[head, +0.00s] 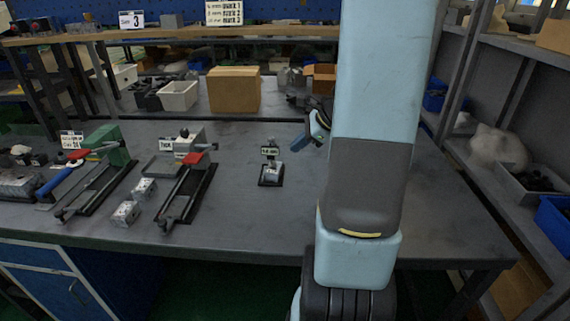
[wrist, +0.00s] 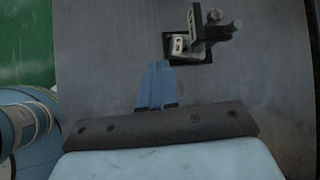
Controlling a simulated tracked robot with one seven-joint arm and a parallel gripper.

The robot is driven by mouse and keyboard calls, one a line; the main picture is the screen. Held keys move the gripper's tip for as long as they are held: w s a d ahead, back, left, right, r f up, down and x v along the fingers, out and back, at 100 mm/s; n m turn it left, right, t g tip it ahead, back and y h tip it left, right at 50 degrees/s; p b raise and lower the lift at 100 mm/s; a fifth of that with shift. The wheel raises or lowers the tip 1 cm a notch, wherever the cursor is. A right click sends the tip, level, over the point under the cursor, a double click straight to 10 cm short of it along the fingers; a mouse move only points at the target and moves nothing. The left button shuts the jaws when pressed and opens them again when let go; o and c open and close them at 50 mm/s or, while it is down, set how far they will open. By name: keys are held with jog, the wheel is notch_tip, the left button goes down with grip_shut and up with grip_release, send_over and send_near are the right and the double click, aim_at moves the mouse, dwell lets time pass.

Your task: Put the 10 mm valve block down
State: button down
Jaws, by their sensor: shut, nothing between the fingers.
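A small metal valve block (head: 271,171) sits on a black base plate with a small sign standing behind it, in the middle of the bench. The wrist view also shows this block (wrist: 180,45) on its dark plate. Two more grey blocks (head: 144,188) and (head: 126,213) lie on the bench to the left. I cannot read which block is the 10 mm one. My gripper (head: 297,146) is just right of the black plate in the head view, partly hidden by my arm. In the wrist view its blue fingers (wrist: 158,66) are together and empty, close to the plate's edge.
Two clamp fixtures with red handles (head: 188,185) and (head: 95,175) stand at the left. A cardboard box (head: 233,89) and a white bin (head: 178,95) stand at the back. The bench (head: 255,220) is clear in front of the plate.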

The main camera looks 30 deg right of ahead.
jog(key=d+f+m+t, duration=0.2)
jog(key=d+f+m, duration=0.4)
jog(key=d+f, duration=0.15)
send_near(282, 168)
notch_tip(282, 168, down, 3)
jog(key=shift+s+a+f+h, duration=0.1)
jog(key=shift+a+f+h, duration=0.1)
jog(key=shift+h, duration=0.1)
jog(key=w+a, duration=0.1)
jog(key=w, duration=0.1)
jog(key=shift+w+a+f, duration=0.15)
jog(key=shift+w+a, duration=0.2)
jog(key=shift+a, duration=0.05)
jog(key=shift+w+a, duration=0.3)
jog(key=shift+w, duration=0.3)
jog(key=shift+w, duration=0.1)
